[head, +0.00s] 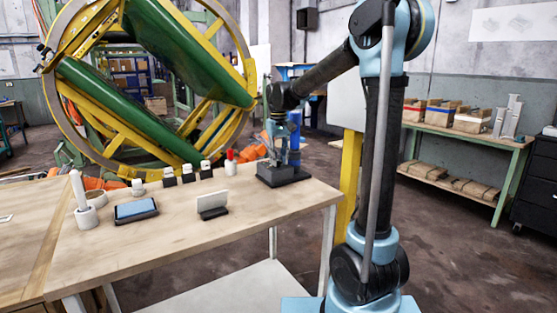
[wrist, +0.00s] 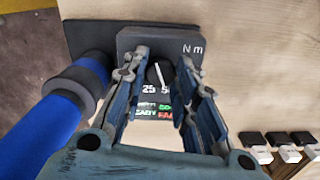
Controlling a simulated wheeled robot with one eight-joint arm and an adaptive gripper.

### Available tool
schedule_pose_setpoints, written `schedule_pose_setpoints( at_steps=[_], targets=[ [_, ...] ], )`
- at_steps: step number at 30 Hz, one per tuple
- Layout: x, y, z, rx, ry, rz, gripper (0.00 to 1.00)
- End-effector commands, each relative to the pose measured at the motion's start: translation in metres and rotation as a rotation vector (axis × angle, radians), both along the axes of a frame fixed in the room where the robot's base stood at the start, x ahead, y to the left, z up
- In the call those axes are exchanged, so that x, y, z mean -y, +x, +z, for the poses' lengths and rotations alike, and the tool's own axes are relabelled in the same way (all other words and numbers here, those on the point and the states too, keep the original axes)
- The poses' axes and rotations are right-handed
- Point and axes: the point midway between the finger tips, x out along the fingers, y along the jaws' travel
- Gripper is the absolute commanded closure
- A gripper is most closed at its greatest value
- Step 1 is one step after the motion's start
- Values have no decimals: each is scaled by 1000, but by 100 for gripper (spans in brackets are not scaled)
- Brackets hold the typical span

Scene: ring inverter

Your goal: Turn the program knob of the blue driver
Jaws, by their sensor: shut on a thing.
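The blue driver (head: 294,132) stands upright at the table's right end, by a black base (head: 284,176). In the wrist view, its blue body (wrist: 62,122) with a dark collar lies at the left. Beside it is a dark panel marked "Nm", with a lit display (wrist: 158,107) partly hidden by my fingers. The program knob (wrist: 160,73), dark with a white pointer line, sits between my fingertips. My gripper (wrist: 160,62) is shut on the knob from both sides. In the head view my gripper (head: 275,150) is small and partly lost against the driver.
On the wooden table (head: 255,207) are a tablet (head: 136,210), a white card in a stand (head: 212,204), a white holder (head: 87,216) and several small black-and-white blocks, also in the wrist view (wrist: 262,154). A large yellow ring (head: 245,62) with green rollers stands behind. The table's front is clear.

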Motion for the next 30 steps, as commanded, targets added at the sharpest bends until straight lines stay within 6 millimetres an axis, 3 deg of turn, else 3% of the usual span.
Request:
schedule_pose_setpoints(
  at_steps=[1,2,4,17,23,30],
  targets=[
    [1,1,0,1,-3,-2,97],
    [1,1,0,1,-3,-2,69],
    [1,1,0,1,-2,-2,53],
    [0,0,4,0,-1,-1,53],
    [1,1,29,0,-1,-1,53],
    [1,1,74,0,-1,-1,53]
  ],
)
